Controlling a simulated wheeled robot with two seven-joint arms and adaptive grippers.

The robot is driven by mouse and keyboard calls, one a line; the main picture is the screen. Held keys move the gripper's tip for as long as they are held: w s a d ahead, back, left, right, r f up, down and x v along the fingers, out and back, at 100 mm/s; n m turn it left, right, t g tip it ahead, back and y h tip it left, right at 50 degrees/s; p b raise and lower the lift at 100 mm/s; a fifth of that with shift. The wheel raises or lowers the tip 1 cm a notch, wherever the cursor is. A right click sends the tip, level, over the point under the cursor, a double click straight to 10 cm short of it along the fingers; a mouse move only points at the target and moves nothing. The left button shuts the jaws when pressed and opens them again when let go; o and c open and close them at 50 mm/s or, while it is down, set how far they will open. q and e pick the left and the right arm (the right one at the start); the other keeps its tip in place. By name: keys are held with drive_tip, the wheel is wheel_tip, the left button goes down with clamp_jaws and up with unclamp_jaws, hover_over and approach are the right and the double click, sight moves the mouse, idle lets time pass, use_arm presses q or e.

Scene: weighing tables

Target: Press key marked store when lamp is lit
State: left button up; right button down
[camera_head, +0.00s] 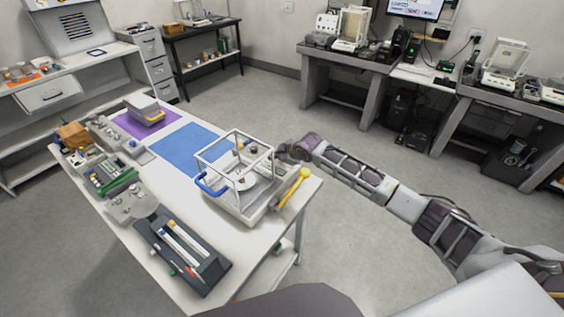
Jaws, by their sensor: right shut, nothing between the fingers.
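A balance (228,203) with an open clear-sided frame and a round pan stands on the near right part of the white table. A blue handle-like part (210,188) is at its left side. The key marked store and the lamp are too small to make out, so I cannot tell whether the lamp is lit. My right gripper (281,155) is shut and empty, just beyond the balance's back right corner. I cannot tell whether it touches the balance. My left gripper is not in view.
A yellow-headed tool (298,184) lies along the balance's right side. A blue mat (187,148) and a purple mat (126,124) lie behind. A dark tray (205,262) with pens is at the front left. Weights and boxes line the table's left edge.

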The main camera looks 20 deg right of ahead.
drive_tip(key=shift+f, duration=0.25)
idle(0.5)
drive_tip(key=shift+r, duration=0.1)
drive_tip(key=shift+r+p, duration=0.75)
drive_tip(key=shift+p, duration=0.2)
drive_tip(key=shift+r, duration=0.15)
wheel_tip(320, 180, up, 5)
drive_tip(key=p, duration=0.4)
drive_tip(key=shift+p, duration=0.4)
drive_tip(key=shift+s+f, duration=0.1)
drive_tip(key=shift+f, duration=0.1)
idle(0.6)
